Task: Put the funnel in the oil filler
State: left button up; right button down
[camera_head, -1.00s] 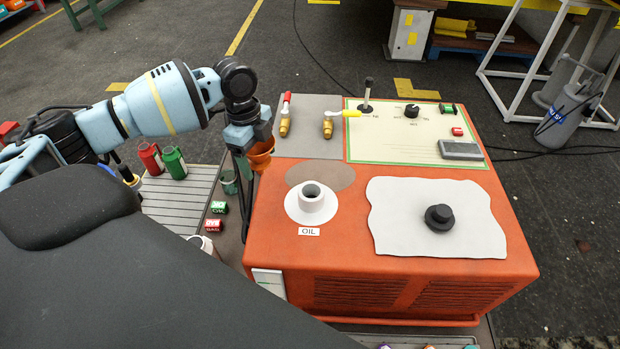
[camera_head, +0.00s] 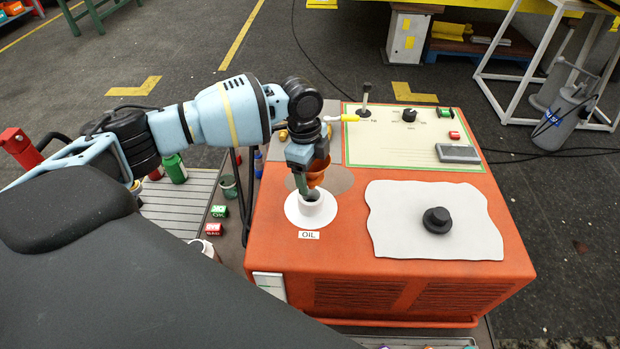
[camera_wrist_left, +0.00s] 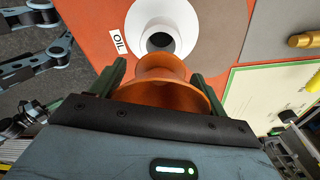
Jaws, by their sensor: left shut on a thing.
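The orange funnel (camera_head: 316,174) is held by my left gripper (camera_head: 307,184), which is shut on it. In the head view it is right above and slightly behind the white oil filler neck (camera_head: 312,211), beside the OIL label (camera_head: 308,236). In the left wrist view the funnel (camera_wrist_left: 165,85) sits between the fingers of the left gripper (camera_wrist_left: 156,80), and the filler's dark opening (camera_wrist_left: 159,41) shows just beyond the funnel's narrow side. I cannot tell whether the funnel touches the neck. My right gripper is not in view.
The orange machine (camera_head: 400,285) carries a black cap (camera_head: 437,220) on a pale sheet and a control panel (camera_head: 387,149) with levers and a knob. A green bottle (camera_head: 175,168) and small boxes (camera_head: 219,211) stand at the left.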

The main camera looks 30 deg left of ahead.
aim_at(310, 182)
pick_arm(q)
jog(key=shift+a+f, duration=0.15)
jog(key=shift+f, duration=1.25)
jog(key=shift+f, duration=0.65)
jog(key=o, duration=1)
jog(key=shift+r, duration=0.15)
jog(key=r, duration=0.4)
jog(key=a+r, duration=0.1)
jog(key=r, duration=0.8)
jog(key=shift+s+a+p, duration=0.1)
jog(key=shift+a+p, duration=0.1)
jog(key=shift+p, duration=0.1)
jog(key=shift+s+f, duration=0.1)
jog(key=shift+f, duration=0.05)
